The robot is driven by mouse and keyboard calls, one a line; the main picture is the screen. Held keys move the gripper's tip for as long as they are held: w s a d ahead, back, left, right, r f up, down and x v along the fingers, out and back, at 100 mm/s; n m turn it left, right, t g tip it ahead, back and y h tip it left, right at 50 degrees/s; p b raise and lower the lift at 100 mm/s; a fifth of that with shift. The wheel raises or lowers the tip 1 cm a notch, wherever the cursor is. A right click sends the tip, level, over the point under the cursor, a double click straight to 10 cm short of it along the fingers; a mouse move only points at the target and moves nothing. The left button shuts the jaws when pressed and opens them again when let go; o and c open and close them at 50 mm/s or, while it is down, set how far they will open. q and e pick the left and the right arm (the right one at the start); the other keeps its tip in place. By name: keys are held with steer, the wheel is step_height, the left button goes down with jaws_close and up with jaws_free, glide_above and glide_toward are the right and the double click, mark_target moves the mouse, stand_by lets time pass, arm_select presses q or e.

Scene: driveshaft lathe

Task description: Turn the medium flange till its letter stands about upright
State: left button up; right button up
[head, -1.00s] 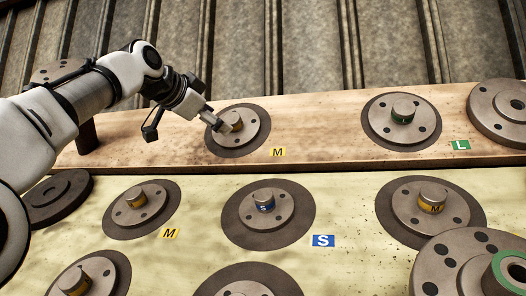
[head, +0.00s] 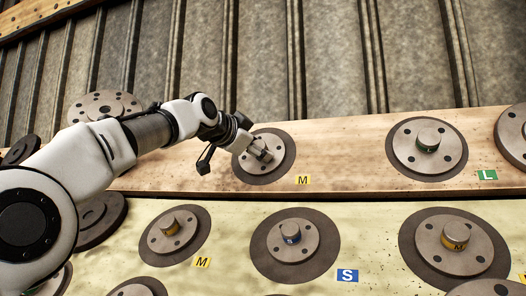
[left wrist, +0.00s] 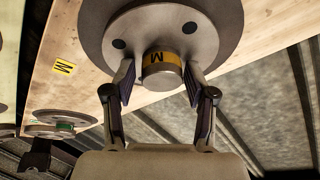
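The medium flange is a grey disc (head: 272,147) on a dark round base on the wooden upper shelf, beside a yellow M label (head: 303,180). In the left wrist view the flange (left wrist: 205,30) has a short central hub with a yellow band (left wrist: 161,58) bearing a dark M, which faces this camera. My left gripper (head: 262,154) is at the hub and hides much of it in the head view. In the left wrist view the gripper's fingers (left wrist: 160,84) stand either side of the hub, apart, with small gaps showing. My right gripper is not in view.
A green-banded flange (head: 429,147) with an L label stands to the right on the same shelf. Several flanges stand on the pale lower surface, including a blue-banded one (head: 292,240). A loose disc (head: 104,106) lies behind my left arm.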

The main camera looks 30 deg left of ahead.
arm_select(q)
steer(key=shift+w+a, duration=0.1)
steer(key=shift+a, duration=0.05)
steer(key=c, duration=0.5)
jaws_close()
steer(key=shift+s+r, duration=0.2)
steer(key=n, duration=0.1)
steer(key=n+y+b, duration=0.1)
steer(key=shift+f+n, duration=0.2)
steer(key=shift+n, duration=0.1)
steer(key=n+y+b, duration=0.1)
steer(key=n, duration=0.2)
steer(key=shift+t, duration=0.3)
steer(key=shift+r+n+y, duration=0.15)
steer(key=shift+n+y, duration=0.35)
steer(key=shift+n, duration=0.5)
